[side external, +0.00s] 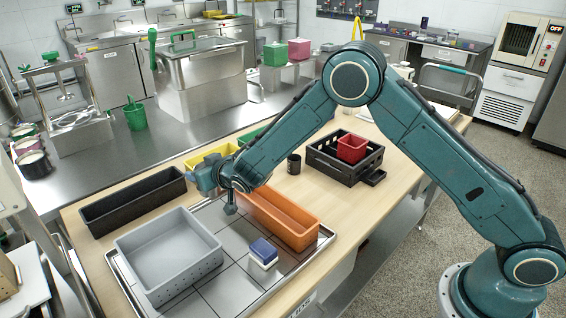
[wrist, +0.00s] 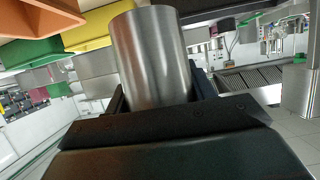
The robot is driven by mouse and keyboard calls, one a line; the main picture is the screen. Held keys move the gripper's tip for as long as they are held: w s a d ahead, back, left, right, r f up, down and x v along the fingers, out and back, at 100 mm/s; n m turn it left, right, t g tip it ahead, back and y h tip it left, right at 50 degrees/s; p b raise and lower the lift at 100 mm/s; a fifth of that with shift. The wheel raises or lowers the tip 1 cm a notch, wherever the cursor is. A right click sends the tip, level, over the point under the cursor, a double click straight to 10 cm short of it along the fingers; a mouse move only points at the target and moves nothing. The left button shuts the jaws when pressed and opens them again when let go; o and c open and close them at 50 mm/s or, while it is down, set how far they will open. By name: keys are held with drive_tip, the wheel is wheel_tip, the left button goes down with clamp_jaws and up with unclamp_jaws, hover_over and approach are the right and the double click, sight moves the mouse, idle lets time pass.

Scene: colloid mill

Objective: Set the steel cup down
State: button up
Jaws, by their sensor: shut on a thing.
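The steel cup (wrist: 152,60) is a plain brushed-metal cylinder and fills the middle of the wrist view. My gripper (wrist: 160,92) is shut on it, with dark fingers on both sides of the cup. In the side view my gripper (side external: 230,207) is small, over the tiled metal tray between the grey bin and the orange bin. The cup cannot be made out clearly there. I cannot tell whether its base touches anything.
The metal tray (side external: 200,290) bears a grey bin (side external: 168,265), an orange bin (side external: 278,218) and a blue-and-white block (side external: 263,252). A black trough (side external: 133,206), a yellow bin (side external: 212,154), a dark cup (side external: 294,164) and a black crate (side external: 335,178) holding a red box (side external: 352,148) stand nearby.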

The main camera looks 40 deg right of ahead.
drive_tip(key=shift+f, duration=2.35)
drive_tip(key=shift+f, duration=2.15)
drive_tip(key=shift+f, duration=0.1)
drive_tip(key=o, duration=1)
drive_tip(key=shift+s, duration=0.1)
drive_tip(key=shift+v, duration=0.85)
drive_tip(key=r, duration=0.4)
drive_tip(key=s+r, duration=0.1)
drive_tip(key=r, duration=0.1)
drive_tip(key=shift+r, duration=0.9)
